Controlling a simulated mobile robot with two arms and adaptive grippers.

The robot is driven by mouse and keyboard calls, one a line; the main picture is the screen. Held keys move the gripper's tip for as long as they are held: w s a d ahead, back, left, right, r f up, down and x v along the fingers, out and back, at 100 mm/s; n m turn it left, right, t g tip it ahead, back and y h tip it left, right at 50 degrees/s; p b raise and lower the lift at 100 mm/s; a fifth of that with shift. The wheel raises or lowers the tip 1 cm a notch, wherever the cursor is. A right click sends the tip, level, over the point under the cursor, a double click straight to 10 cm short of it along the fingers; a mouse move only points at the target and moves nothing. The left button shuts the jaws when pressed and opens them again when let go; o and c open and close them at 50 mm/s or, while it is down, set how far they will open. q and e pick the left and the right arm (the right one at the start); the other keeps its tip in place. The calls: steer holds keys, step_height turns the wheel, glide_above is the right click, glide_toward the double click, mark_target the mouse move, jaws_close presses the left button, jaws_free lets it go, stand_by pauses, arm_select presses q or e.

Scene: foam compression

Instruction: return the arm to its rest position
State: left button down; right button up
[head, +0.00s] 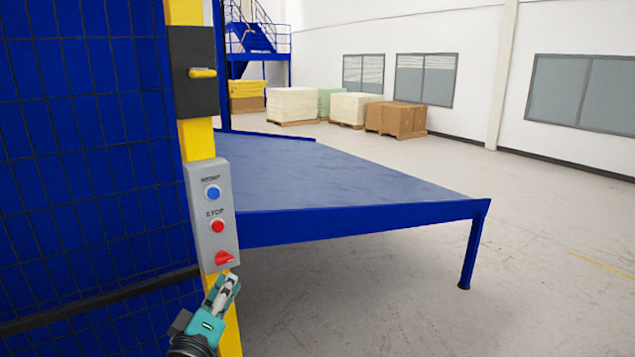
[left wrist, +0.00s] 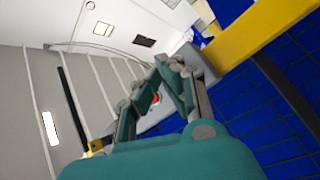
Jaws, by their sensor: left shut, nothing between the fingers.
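My left gripper (head: 222,290) comes in from the bottom left in the head view. It is shut and empty, just below the grey control box (head: 205,240). I cannot tell whether the fingers touch the box. My right gripper is in neither view.
The box is on a yellow post (head: 196,140) beside a blue mesh fence (head: 90,150). A blue table (head: 340,185) stands to the right. Pallets of foam blocks (head: 293,104) and brown boxes (head: 396,119) stand at the back. The floor (head: 560,250) at the right is clear.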

arm_select(q)
steer(key=s+f+m+g, duration=0.35)
steer(key=s+f, duration=0.35)
steer(key=f, duration=0.3)
steer(key=s+f+m+g, duration=0.3)
steer(key=s+f+g, duration=0.3)
steer(key=f, duration=0.4)
steer(key=s+a+f+m+g+y, duration=0.1)
steer(key=s+a+f+m+g, duration=0.3)
steer(key=s, duration=0.6)
steer(key=s+f+m+g+y, duration=0.1)
steer(key=s+f+g+y, duration=0.3)
steer(key=s, duration=0.6)
step_height(320, 180, down, 28)
steer(key=s+h+b, duration=0.1)
steer(key=h+b, duration=0.1)
steer(key=s+a+f+b, duration=0.1)
steer(key=s+a+f, duration=0.2)
steer(key=s+f, duration=1.4)
steer(key=shift+f+g+b, duration=0.35)
steer(key=shift+f+g, duration=0.1)
steer(key=shift+f, duration=0.4)
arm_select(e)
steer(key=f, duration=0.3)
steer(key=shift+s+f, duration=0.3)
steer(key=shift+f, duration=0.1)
